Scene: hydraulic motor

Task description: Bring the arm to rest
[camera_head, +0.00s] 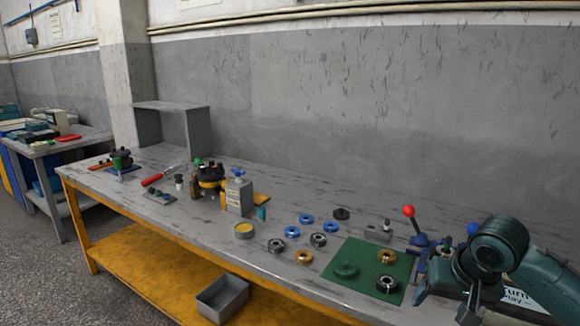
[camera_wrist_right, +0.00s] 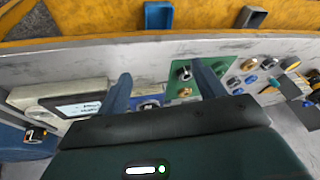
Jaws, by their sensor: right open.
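My right arm comes in from the right in the head view, with its dark teal wrist over the right end of the workbench (camera_head: 330,292). My right gripper (camera_head: 471,306) points down there. In the right wrist view the two blue-grey fingers of my right gripper (camera_wrist_right: 164,86) stand wide apart, with nothing held between them. The green mat (camera_head: 341,285) with several round parts lies left of the gripper in the head view. In the wrist view this mat (camera_wrist_right: 206,68) shows behind and beside one finger. My left gripper is not in view.
A red-knobbed lever fixture (camera_head: 409,212) stands just behind my right gripper. Several rings and bearings lie left of the mat. A grey box (camera_head: 238,197) and a yellow-black motor (camera_head: 209,178) stand mid-bench. A grey bin (camera_head: 222,298) sits on the yellow lower shelf.

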